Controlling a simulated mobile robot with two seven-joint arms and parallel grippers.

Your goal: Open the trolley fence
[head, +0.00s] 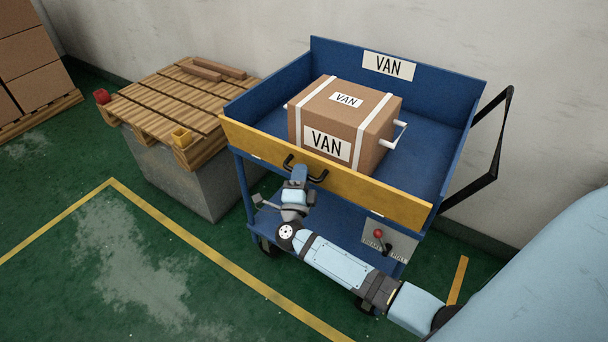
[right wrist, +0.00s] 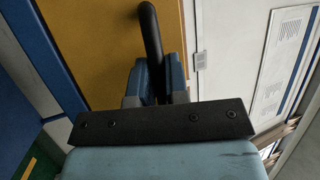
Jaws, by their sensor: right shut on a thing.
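The blue trolley (head: 470,95) stands against the wall. Its yellow fence (head: 370,190) is upright along the near side of the top tray, and it fills much of the right wrist view (right wrist: 95,40). A black handle (head: 318,178) sits on the fence's outer face. My right gripper (head: 298,172) is at the left part of that handle. In the right wrist view its fingers (right wrist: 155,80) are shut around the black handle bar (right wrist: 151,35). My left gripper is not in view.
A cardboard box marked VAN (head: 370,115) sits in the tray. A red-knobbed lever (head: 379,234) is on a plate below the fence. A wooden pallet on a grey block (head: 190,175) stands close left. The green floor (head: 130,250) in front is clear.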

